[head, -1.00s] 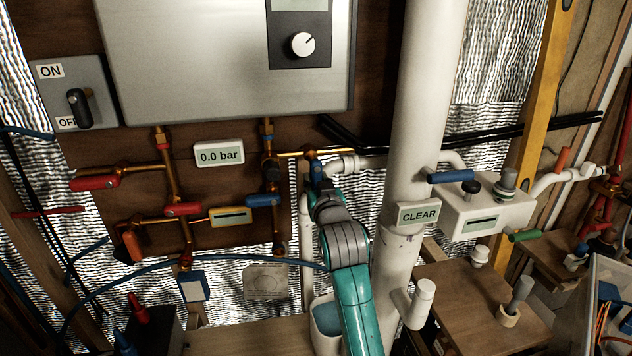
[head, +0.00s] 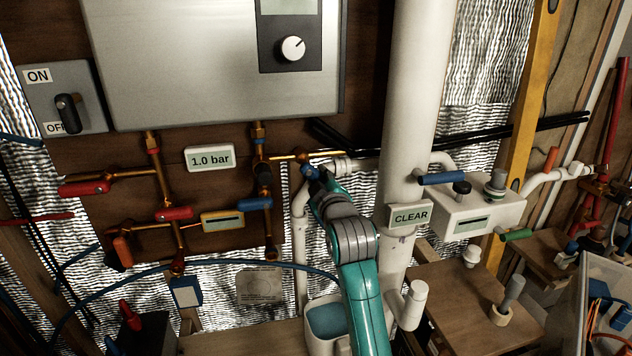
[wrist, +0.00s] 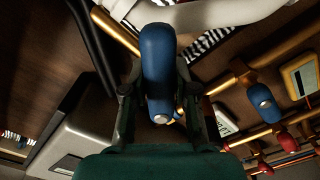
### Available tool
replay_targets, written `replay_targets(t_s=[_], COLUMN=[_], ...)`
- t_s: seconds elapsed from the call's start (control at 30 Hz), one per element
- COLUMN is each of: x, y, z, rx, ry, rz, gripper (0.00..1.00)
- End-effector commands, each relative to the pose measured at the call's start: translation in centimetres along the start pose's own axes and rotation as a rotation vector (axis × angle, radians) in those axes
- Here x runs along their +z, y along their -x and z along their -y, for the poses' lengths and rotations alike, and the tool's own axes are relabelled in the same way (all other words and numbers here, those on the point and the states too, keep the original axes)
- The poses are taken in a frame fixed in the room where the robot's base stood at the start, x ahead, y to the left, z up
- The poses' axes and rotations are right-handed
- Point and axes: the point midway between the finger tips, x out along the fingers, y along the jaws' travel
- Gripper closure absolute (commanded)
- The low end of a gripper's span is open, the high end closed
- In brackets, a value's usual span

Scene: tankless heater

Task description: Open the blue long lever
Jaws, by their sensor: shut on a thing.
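A long blue lever (wrist: 158,60) fills the upper middle of the wrist view, between the two dark fingers of my gripper (wrist: 157,90). My gripper is shut on it. In the head view my gripper (head: 318,185) is at the brass pipe, just right of the gauge, and only a small part of the blue lever (head: 309,172) shows at its tip. The lever looks tilted there. Its pivot is mostly hidden by my gripper.
A display (head: 210,158) reads 1.0 bar. Another blue lever (head: 255,204) is left of my gripper, and one (head: 442,178) is on the white box at right. Red levers (head: 84,188) are further left. A thick white pipe (head: 408,120) stands close on the right.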

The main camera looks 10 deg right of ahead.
Motion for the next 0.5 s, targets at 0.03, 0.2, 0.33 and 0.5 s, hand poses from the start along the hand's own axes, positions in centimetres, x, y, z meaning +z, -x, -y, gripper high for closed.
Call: replay_targets(t_s=[0.03,0.2,0.33,0.5], x=[0.0,-0.1,-0.2,-0.4], y=[0.0,0.0,0.0,0.0], z=[-0.2,-0.8,-1.2,-1.7], rx=[0.0,0.001,0.001,0.0], ry=[0.042,0.204,0.327,0.475], rz=[0.0,0.0,0.0,0.0], gripper=[1.0,1.0,1.0,1.0])
